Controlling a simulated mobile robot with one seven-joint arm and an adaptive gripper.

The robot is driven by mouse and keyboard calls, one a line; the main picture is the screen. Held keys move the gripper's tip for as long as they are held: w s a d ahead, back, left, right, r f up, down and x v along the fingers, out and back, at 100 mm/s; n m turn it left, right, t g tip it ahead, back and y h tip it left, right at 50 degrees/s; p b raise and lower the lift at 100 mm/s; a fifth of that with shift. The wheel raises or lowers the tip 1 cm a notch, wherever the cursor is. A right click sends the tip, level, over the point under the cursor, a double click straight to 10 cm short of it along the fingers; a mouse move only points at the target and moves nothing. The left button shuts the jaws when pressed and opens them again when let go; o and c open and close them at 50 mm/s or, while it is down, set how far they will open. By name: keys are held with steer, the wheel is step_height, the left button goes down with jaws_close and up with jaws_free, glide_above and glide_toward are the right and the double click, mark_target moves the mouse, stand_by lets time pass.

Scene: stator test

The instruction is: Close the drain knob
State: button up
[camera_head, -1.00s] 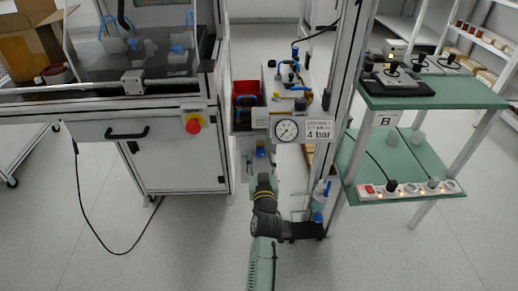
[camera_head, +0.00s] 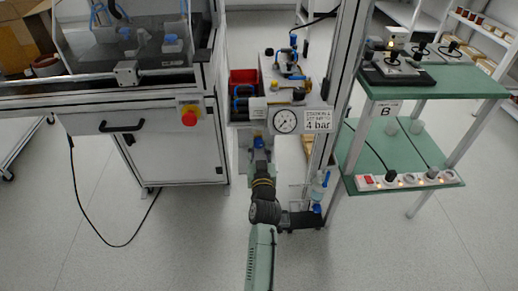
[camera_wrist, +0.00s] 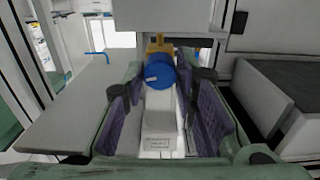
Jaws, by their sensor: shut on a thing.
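The drain knob (camera_wrist: 160,75) is a round blue knob below a yellow fitting, on the end of a white body, in the wrist view. In the head view it is a small blue spot (camera_head: 259,142) under the pressure gauge. My gripper (camera_wrist: 163,82) has its two purple-padded fingers on either side of the knob and is shut on it. In the head view my gripper (camera_head: 260,156) reaches up to the knob from below and hides part of it. The exact contact of the fingertips is hard to see.
A round gauge (camera_head: 285,121) and a "4 bar" sign (camera_head: 318,121) are just above right of the gripper. A metal post (camera_head: 342,90) stands to the right. A cabinet (camera_head: 180,155) with a red button (camera_head: 189,118) is at left, a green table (camera_head: 430,85) at right.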

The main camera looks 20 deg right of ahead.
jaws_close()
steer(key=shift+m, duration=1.2)
steer(key=o, duration=0.9)
jaws_free()
steer(key=shift+c, duration=0.2)
steer(key=v, duration=0.7)
steer(key=shift+s, duration=0.25)
steer(key=shift+a, duration=0.15)
